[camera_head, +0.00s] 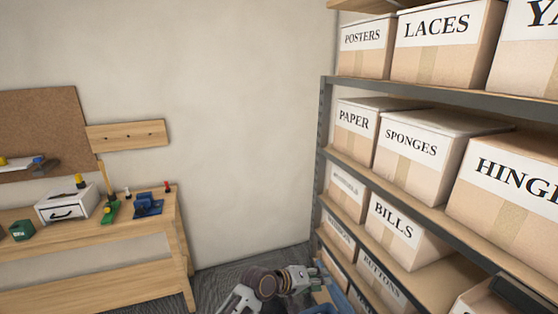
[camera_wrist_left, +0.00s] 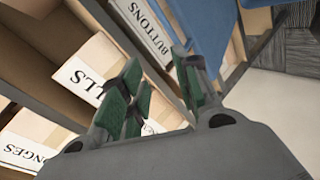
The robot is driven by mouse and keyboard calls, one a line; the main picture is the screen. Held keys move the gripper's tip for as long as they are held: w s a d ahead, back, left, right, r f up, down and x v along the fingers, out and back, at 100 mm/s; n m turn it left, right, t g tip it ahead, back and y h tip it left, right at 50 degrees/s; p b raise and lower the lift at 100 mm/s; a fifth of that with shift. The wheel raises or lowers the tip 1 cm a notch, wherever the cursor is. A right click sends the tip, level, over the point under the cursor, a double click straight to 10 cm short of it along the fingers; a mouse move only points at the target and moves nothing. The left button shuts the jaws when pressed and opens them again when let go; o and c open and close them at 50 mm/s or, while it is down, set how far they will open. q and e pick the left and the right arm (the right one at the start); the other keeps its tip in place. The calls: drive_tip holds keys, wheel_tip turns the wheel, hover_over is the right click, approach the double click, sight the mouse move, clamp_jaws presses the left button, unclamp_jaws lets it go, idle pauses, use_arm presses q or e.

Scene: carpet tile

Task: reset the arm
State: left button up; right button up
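My left arm comes in at the bottom middle of the head view, in front of the shelf's lower end. Its gripper (camera_head: 318,278) is small there and partly lost against the blue thing behind it. In the left wrist view the left gripper (camera_wrist_left: 157,68) has its green-padded fingers spread apart, with nothing held between them. Shelf boxes show beyond the fingers, among them the BUTTONS box (camera_wrist_left: 143,30). My right gripper is in neither view.
A metal shelf rack (camera_head: 425,94) with labelled cardboard boxes, such as the BILLS box (camera_head: 405,232), fills the right side. A wooden workbench (camera_head: 150,237) with a white drawer box (camera_head: 66,205) stands at left. Dark carpet (camera_head: 225,280) shows between them. Something blue (camera_wrist_left: 205,28) is near the gripper.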

use_arm(q)
drive_tip(key=w+a+f+m+t+y, duration=0.3)
drive_tip(key=w+a+f+t+y, duration=0.1)
drive_tip(key=w+a+f, duration=0.75)
drive_tip(key=s+a+f+m+y, duration=0.1)
drive_tip(key=s+a+f, duration=0.2)
drive_tip(key=a+f, duration=0.35)
drive_tip(key=s+a+f+y, duration=0.2)
drive_tip(key=s+a+f, duration=0.1)
drive_tip(key=f, duration=0.6)
drive_tip(key=s+a+f+m+y, duration=0.1)
drive_tip(key=s+a+f, duration=0.2)
drive_tip(key=a+f, duration=0.35)
drive_tip(key=s+a+f+g+y, duration=0.15)
drive_tip(key=s+a+f, duration=0.25)
drive_tip(key=s+f, duration=0.65)
drive_tip(key=s+a+f+g+y, duration=0.1)
drive_tip(key=s+a+f+g, duration=0.25)
drive_tip(key=s+f, duration=0.7)
drive_tip(key=s+a+f+g, duration=0.1)
drive_tip(key=s+f, duration=0.1)
drive_tip(key=s, duration=1.4)
drive_tip(key=s+a+f+n+g, duration=0.1)
drive_tip(key=s+a+f+g, duration=0.1)
drive_tip(key=s, duration=1.4)
drive_tip(key=shift+a+f+g, duration=0.25)
drive_tip(key=shift+f+g, duration=0.05)
drive_tip(key=shift+f, duration=0.1)
